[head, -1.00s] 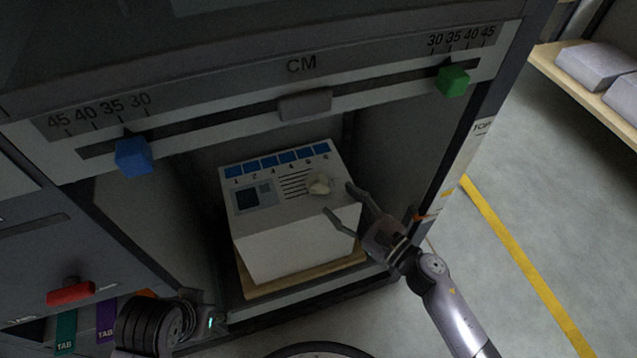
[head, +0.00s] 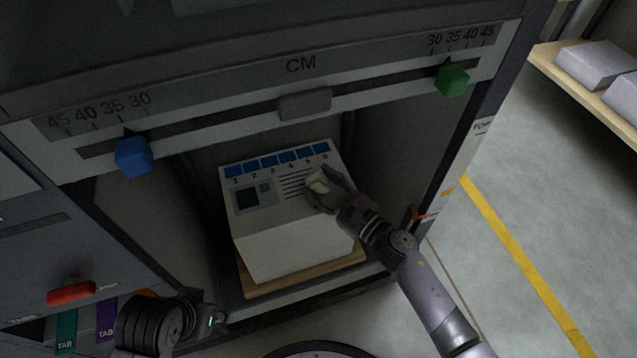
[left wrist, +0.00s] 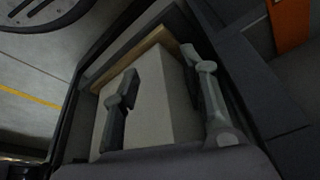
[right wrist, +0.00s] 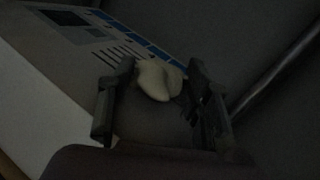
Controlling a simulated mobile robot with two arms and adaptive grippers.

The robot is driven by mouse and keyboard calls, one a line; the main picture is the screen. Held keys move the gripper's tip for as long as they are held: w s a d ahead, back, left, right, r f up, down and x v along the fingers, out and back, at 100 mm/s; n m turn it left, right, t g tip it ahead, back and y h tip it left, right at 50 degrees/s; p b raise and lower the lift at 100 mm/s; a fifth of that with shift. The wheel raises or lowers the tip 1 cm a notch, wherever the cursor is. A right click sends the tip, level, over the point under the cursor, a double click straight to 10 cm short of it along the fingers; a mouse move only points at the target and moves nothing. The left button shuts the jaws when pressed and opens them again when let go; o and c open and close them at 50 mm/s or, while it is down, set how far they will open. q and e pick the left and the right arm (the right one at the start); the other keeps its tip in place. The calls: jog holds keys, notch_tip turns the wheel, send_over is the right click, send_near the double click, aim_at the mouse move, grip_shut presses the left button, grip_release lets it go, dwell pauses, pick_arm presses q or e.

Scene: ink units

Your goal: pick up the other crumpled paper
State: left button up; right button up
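The crumpled paper (head: 317,182) is a small pale lump on the top sheet of the white paper stack (head: 290,235), near its right side. My right gripper (head: 322,190) is at the paper, with its fingers on either side of it. In the right wrist view the crumpled paper (right wrist: 158,80) sits between the spread fingertips, close to the left one, and a gap shows on the right. My left gripper (left wrist: 160,75) is open and empty, with the side of the stack beyond its fingers. In the head view the left fingers are mostly hidden.
The stack stands on a wooden board (head: 300,284) inside a dark bay. A rail with a blue block (head: 133,155), a grey block (head: 305,104) and a green block (head: 452,80) crosses above. The bay's side walls are close. A red handle (head: 71,292) is at lower left.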

jog(key=shift+c, duration=1.4)
